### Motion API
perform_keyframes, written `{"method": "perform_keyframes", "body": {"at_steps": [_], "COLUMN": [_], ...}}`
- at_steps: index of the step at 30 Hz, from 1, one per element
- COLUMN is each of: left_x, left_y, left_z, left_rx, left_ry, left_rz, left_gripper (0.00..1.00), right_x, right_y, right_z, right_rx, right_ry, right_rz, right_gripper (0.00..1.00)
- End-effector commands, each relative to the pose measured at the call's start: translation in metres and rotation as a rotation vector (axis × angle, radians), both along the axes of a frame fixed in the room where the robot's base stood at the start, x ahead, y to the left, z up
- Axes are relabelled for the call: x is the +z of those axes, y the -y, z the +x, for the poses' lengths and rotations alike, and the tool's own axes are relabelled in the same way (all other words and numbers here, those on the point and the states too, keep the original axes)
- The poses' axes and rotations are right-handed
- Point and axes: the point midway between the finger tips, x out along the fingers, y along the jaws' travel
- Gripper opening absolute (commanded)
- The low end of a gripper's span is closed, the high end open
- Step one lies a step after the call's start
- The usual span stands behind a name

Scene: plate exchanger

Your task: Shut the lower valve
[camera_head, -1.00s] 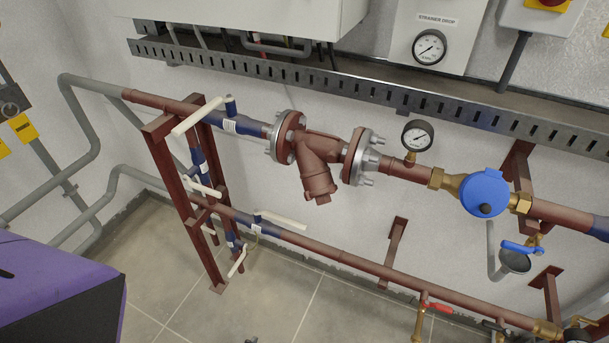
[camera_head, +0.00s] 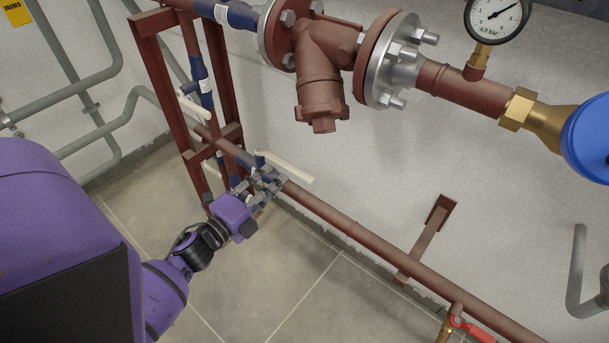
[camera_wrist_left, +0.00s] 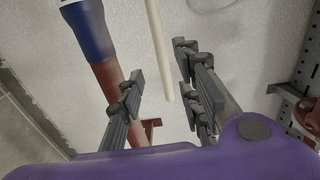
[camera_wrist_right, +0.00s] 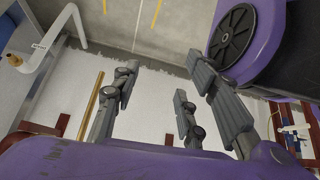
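The lower valve's cream lever (camera_head: 288,168) points right, roughly along the lower brown pipe (camera_head: 350,228), from a blue valve body partly hidden behind my gripper. My left gripper (camera_head: 270,180) is at the left part of this lever, in front of the pipe. In the left wrist view the lever (camera_wrist_left: 160,50) runs between the two spread fingers (camera_wrist_left: 165,88), its free end between them, with gaps on both sides. The left gripper is open. My right gripper (camera_wrist_right: 152,95) is open and empty in its wrist view, and is outside the head view.
Another cream lever (camera_head: 194,107) is on the vertical pipe by the red-brown frame (camera_head: 156,80). Above are a flanged strainer (camera_head: 322,75) and a pressure gauge (camera_head: 496,12). A wall bracket (camera_head: 426,238) and a red lever (camera_head: 472,330) are along the lower pipe. The floor in front is clear.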

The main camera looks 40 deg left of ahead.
Motion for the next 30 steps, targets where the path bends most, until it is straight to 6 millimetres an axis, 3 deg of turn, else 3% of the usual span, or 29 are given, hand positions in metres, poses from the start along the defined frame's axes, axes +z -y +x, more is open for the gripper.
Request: {"method": "perform_keyframes", "body": {"at_steps": [5, 10, 18, 28, 30], "left_x": [0.005, 0.005, 0.004, 0.003, 0.003], "left_y": [0.006, 0.008, 0.01, 0.01, 0.011], "left_z": [0.013, 0.041, 0.073, 0.077, 0.077], "left_rx": [-0.016, -0.015, -0.013, -0.013, -0.013], "left_ry": [0.014, 0.013, 0.011, 0.009, 0.01], "left_rz": [0.032, 0.03, 0.027, 0.026, 0.025], "left_gripper": [0.32, 0.32, 0.32, 0.32, 0.24], "right_x": [0.001, -0.007, -0.006, -0.004, -0.004], "right_y": [0.0, -0.002, -0.001, -0.002, -0.002], "right_z": [-0.01, -0.024, -0.02, -0.009, -0.01], "right_rx": [-0.005, -0.011, -0.01, -0.004, -0.004], "right_ry": [-0.016, -0.045, -0.038, -0.019, -0.02], "right_rz": [0.0, 0.005, 0.004, 0.005, 0.005], "right_gripper": [0.4, 0.4, 0.4, 0.4, 0.4]}}
